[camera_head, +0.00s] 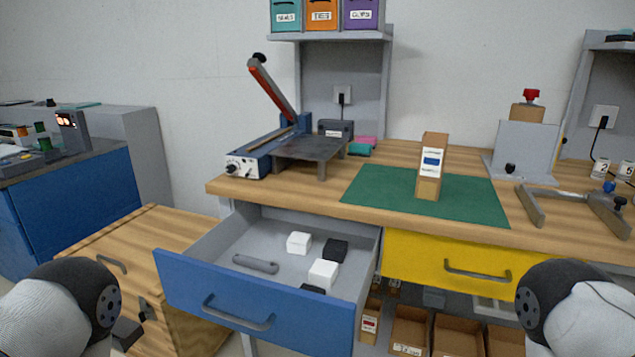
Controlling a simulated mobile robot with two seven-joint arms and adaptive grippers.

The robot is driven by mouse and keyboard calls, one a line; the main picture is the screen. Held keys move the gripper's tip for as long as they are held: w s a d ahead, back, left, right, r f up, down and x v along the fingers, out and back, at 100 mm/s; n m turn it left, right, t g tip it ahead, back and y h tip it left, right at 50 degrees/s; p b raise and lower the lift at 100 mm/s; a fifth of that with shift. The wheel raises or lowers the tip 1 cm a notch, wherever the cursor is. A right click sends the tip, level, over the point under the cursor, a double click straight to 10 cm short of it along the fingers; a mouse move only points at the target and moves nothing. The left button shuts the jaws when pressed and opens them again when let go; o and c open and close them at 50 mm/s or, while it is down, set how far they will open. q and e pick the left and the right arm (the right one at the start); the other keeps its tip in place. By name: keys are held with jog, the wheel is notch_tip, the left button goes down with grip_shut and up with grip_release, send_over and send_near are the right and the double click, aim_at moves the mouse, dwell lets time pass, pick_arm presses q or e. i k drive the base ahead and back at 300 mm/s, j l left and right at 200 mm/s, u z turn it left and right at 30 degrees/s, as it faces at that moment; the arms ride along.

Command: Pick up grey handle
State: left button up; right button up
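A grey handle (255,264) lies loose on the floor of the open blue drawer (262,313), towards its left front. It is a short bar with thicker ends. Two white boxes (299,242) and two black boxes (336,250) lie in the same drawer, to its right; the nearer black one is partly hidden by the drawer front. The drawer's own fixed handle (238,314) is on the blue front. My two arms show at the lower left and lower right corners, but neither gripper is in view.
The blue drawer juts out below the wooden workbench (300,196). A closed yellow drawer (450,262) is to its right. A green mat (468,202) bears a tall cardboard box (432,168). A wooden cabinet (165,228) stands close on the left. Cardboard bins (458,335) sit below.

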aim_at(271, 268)
jog(key=i+j+u, duration=0.15)
jog(key=i, duration=0.25)
jog(key=i+j+u, duration=0.2)
jog(key=i, duration=0.25)
